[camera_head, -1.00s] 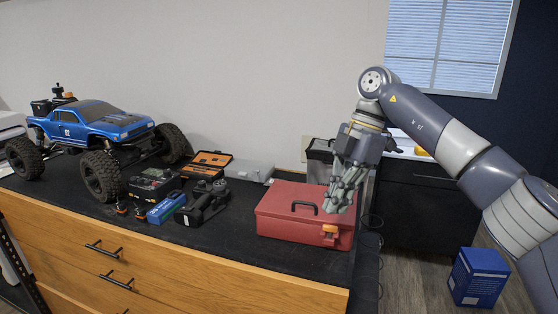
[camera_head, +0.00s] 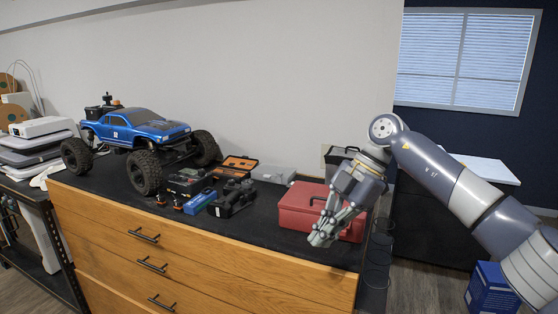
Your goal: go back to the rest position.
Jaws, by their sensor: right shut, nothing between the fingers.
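My right gripper (camera_head: 322,238) is shut and empty. Its fingers point down in front of the red toolbox (camera_head: 297,207), near the front right edge of the dark counter top, and hide part of the box. Whether the fingers touch the box or the counter I cannot tell. My right arm comes in from the right side of the view. My left gripper is not in view.
A blue RC crawler (camera_head: 152,129) stands on the counter (camera_head: 105,184) at left. Between it and the toolbox lie a blue battery pack (camera_head: 201,201), an orange-trimmed case (camera_head: 238,166) and a grey box (camera_head: 273,174). A blue carton (camera_head: 490,292) stands on the floor.

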